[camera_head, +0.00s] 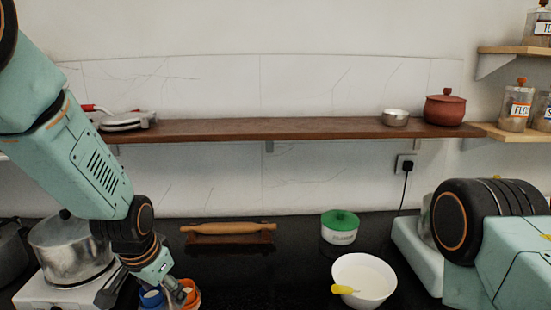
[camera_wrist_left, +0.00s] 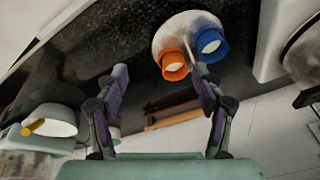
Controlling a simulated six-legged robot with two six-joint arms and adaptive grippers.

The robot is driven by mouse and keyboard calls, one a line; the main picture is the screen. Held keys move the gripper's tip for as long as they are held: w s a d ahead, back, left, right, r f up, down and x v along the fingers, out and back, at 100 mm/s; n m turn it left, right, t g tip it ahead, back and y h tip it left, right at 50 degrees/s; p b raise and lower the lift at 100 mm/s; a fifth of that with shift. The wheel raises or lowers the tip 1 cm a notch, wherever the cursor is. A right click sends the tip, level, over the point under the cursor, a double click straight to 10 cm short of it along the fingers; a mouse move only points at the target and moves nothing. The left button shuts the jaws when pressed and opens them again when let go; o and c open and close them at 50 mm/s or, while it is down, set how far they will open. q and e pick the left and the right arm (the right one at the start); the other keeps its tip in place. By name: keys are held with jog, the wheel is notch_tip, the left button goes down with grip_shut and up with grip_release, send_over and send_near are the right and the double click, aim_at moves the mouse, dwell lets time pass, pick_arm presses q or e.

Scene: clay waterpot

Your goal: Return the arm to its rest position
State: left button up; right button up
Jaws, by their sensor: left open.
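My left arm comes in from the left in the head view and bends down toward the counter. Its gripper (camera_head: 138,288) is low, over the left part of the counter, close to a blue cup (camera_head: 150,298) and an orange cup (camera_head: 189,291). In the left wrist view the two fingers (camera_wrist_left: 161,74) are wide apart with nothing held between them. The orange cup (camera_wrist_left: 174,64) and blue cup (camera_wrist_left: 211,45) stand on a pale round dish (camera_wrist_left: 185,22) beyond the fingertips. A reddish clay pot (camera_head: 445,109) with its lid on sits on the shelf. My right arm shows at the right; its gripper is out of frame.
A metal pot (camera_head: 72,252) stands left beside my left arm. The wooden shelf (camera_head: 310,128) runs along the wall.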

pick_arm(q)
jog(key=s+f+n, duration=0.1)
jog(key=f, duration=0.2)
jog(key=s+f+b, duration=0.1)
jog(key=s+f, duration=0.1)
jog(key=f, duration=0.1)
jog(key=s+f+n+t, duration=0.1)
jog(key=f, duration=0.2)
jog(key=shift+s+a+f+n+b, duration=0.1)
jog(key=shift+s+a+n+b, duration=0.1)
jog(key=shift+s+n+b, duration=0.15)
jog(key=s+f+g+b, duration=0.1)
jog(key=s+f, duration=0.5)
jog(key=s, duration=0.3)
jog(key=s+f+n+g+b, duration=0.1)
jog(key=s+f+g+b, duration=0.1)
jog(key=s+f, duration=0.5)
jog(key=s+f+n+g+b, duration=0.1)
jog(key=s+f, duration=0.5)
jog(key=s, duration=0.6)
jog(key=shift+f+b, duration=0.15)
jog(key=shift+b, duration=0.45)
jog(key=shift+s, duration=0.1)
